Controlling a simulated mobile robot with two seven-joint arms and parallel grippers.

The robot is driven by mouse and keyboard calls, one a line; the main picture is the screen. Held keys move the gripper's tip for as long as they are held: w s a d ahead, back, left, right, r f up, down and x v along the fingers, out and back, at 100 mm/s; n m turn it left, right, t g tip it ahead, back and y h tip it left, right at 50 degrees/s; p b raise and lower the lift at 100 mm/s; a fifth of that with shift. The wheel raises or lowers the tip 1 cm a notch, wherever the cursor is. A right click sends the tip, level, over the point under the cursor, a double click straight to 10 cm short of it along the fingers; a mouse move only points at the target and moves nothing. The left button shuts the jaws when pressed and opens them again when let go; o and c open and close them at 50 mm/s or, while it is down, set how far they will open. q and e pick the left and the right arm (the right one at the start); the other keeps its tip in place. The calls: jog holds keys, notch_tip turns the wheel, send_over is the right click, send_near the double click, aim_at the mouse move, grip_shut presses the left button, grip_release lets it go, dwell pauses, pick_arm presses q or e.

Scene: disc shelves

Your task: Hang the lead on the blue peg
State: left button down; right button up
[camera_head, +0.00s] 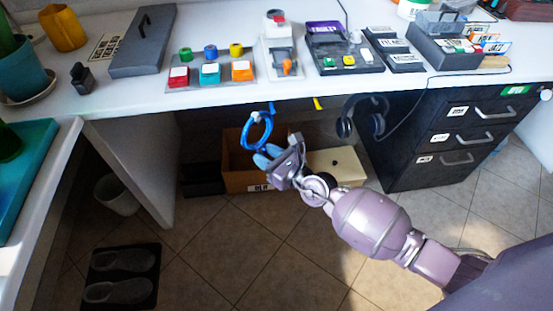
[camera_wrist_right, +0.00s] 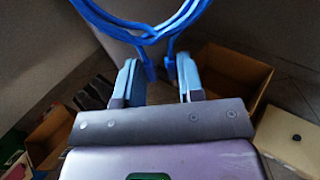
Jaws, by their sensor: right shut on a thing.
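The lead (camera_head: 245,131) is a bright blue cable coiled into a loop, upright below the front edge of the white desk. The blue peg (camera_head: 271,106) is a small blue piece under that edge, close to the loop's upper right. I cannot tell whether the loop is around the peg or only beside it. My right gripper (camera_head: 267,158) is shut on the lower part of the lead. In the right wrist view the lead (camera_wrist_right: 148,38) loops above the blue fingers (camera_wrist_right: 158,82), and its strands come down between them. My left gripper is out of view.
A yellow peg (camera_head: 318,103) sits to the right, then hanging headphones (camera_head: 345,126) and a dark drawer cabinet (camera_head: 440,140). A cardboard box (camera_head: 236,180) and a cream box (camera_head: 338,167) stand on the floor below. Button boxes line the desk (camera_head: 140,92).

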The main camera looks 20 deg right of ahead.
jog(key=d+f+m+t+h+b, duration=0.1)
jog(key=d+f+m+t+h, duration=0.1)
jog(key=d+f, duration=0.15)
pick_arm(q)
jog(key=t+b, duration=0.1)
jog(key=b, duration=0.3)
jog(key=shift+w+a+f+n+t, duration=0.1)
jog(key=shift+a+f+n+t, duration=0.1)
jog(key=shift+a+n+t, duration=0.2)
pick_arm(e)
jog(key=w+d+f, duration=0.1)
jog(key=w+d, duration=0.2)
jog(key=w, duration=0.8)
jog(key=shift+d+h, duration=0.3)
jog(key=shift+d, duration=0.05)
dwell(0.3)
jog(key=shift+f, duration=0.1)
dwell(0.6)
jog(key=o, duration=1.1)
